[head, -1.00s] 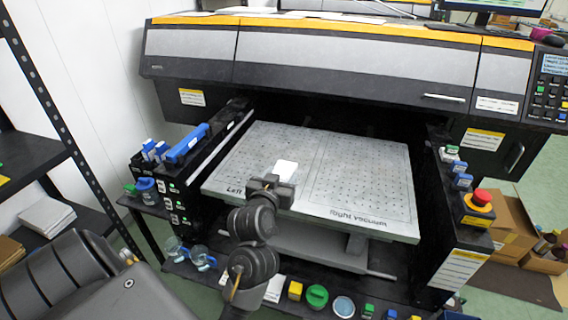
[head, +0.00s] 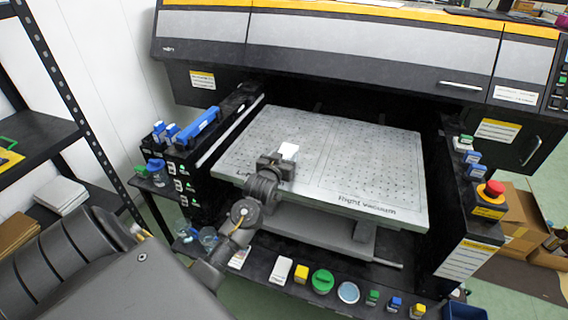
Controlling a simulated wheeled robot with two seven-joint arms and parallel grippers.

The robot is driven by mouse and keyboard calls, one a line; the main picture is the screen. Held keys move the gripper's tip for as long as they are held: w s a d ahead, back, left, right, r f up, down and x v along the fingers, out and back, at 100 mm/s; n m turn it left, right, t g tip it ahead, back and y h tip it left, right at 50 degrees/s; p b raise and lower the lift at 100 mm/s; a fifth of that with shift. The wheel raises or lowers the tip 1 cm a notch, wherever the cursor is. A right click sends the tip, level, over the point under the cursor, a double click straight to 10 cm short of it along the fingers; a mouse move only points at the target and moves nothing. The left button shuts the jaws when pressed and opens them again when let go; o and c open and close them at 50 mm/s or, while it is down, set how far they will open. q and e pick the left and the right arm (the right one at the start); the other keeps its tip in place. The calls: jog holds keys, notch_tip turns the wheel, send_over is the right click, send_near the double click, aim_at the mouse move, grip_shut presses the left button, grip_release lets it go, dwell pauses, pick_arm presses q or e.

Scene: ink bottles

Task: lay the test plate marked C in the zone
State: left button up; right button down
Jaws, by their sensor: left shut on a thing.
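My left gripper (head: 276,164) reaches over the front part of the printer's perforated grey bed (head: 365,165). It is shut on a small white plate (head: 288,150), which sticks out beyond the fingers over the bed. No letter on the plate can be read. Whether the plate touches the bed or is just above it, I cannot tell. Thin lines divide the bed, and "Right vacuum" is printed at its front right. The lettering at front left is mostly hidden by my gripper and arm. My right gripper is not in view.
Black side consoles flank the bed, with a red stop button (head: 494,189) on the right. A low front shelf holds a green round item (head: 322,281), a yellow block (head: 301,273) and small bottles. A black rack (head: 40,140) stands at left. The bed's right half is clear.

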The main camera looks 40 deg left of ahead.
pick_arm(q)
jog(key=shift+w+a+f, duration=0.15)
jog(key=shift+f, duration=0.1)
jog(key=shift+f+p, duration=0.4)
jog(key=shift+f, duration=1.15)
jog(key=shift+f, duration=0.1)
jog(key=o, duration=1)
jog(key=b+v, duration=0.1)
jog(key=v, duration=1.1)
